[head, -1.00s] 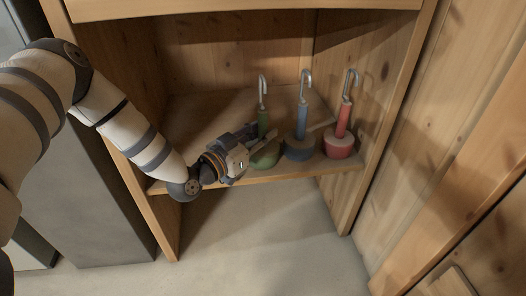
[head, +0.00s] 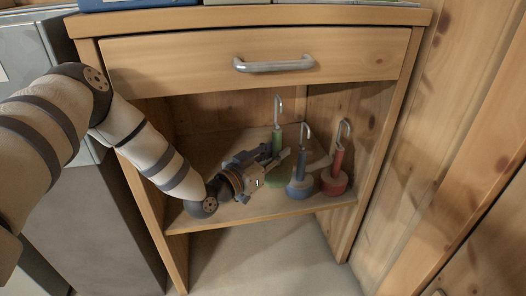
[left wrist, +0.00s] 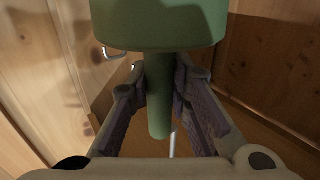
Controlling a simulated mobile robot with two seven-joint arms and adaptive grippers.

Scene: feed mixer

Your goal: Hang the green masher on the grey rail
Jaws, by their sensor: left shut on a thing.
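The green masher (head: 277,142) is upright inside the open cabinet, with its hook at the top and its round head (head: 279,177) below, partly hidden. My left gripper (head: 274,156) is shut around its handle. In the left wrist view the green handle (left wrist: 159,115) lies between the two fingers and the wide green head (left wrist: 160,25) fills the top. I cannot tell for sure how far the head is above the shelf. No grey rail can be made out. My right gripper is not in view.
A blue masher (head: 301,160) and a red masher (head: 337,162) stand close by on the right of the shelf (head: 240,213). A drawer (head: 180,68) with a grey handle (head: 273,65) is above the opening. A wooden wall (head: 450,130) is at the right.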

